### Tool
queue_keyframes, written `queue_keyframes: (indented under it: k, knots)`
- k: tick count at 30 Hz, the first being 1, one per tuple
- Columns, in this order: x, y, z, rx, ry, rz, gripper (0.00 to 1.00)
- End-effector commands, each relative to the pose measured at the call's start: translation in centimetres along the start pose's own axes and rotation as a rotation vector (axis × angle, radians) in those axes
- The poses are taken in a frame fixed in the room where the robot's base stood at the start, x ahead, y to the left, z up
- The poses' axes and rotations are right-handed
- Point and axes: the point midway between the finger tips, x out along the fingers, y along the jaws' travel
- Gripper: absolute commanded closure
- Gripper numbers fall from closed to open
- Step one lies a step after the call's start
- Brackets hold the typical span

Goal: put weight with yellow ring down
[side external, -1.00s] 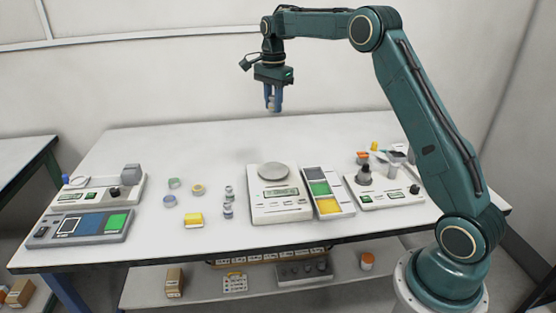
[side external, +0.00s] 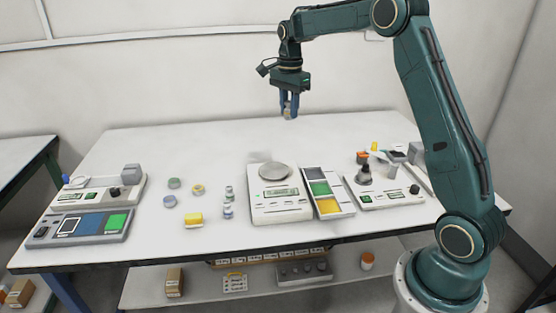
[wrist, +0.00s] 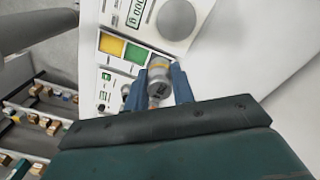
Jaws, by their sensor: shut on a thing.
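My gripper (side external: 289,112) is high above the back of the table in the side view, with its fingers pointing down. It is shut on a small metal weight (wrist: 159,82), which shows between the blue fingers in the wrist view with a yellow ring near its upper end. In the side view the weight is small and mostly hidden by the fingers. The weight is clear of the table and of the scale. A white scale (side external: 281,207) with a round metal pan (side external: 273,172) stands below and in front of my gripper.
Right of the scale is a tray (side external: 328,193) with grey, green and yellow fields. Further right, a second device (side external: 385,199) stands near small items. The table's back is clear.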

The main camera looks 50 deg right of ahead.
Motion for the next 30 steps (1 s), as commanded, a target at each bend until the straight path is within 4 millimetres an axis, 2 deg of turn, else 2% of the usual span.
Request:
queue_keyframes:
  k: [10,21,25,30]
  knots:
    - [1.2,6.0,-1.0,0.006,0.0,-0.001,1.0]
    - [3.0,12.7,-1.2,0.01,0.0,-0.001,1.0]
    - [3.5,14.5,-1.1,0.01,0.0,0.0,1.0]
    - [3.9,15.7,-1.0,0.011,0.0,-0.002,1.0]
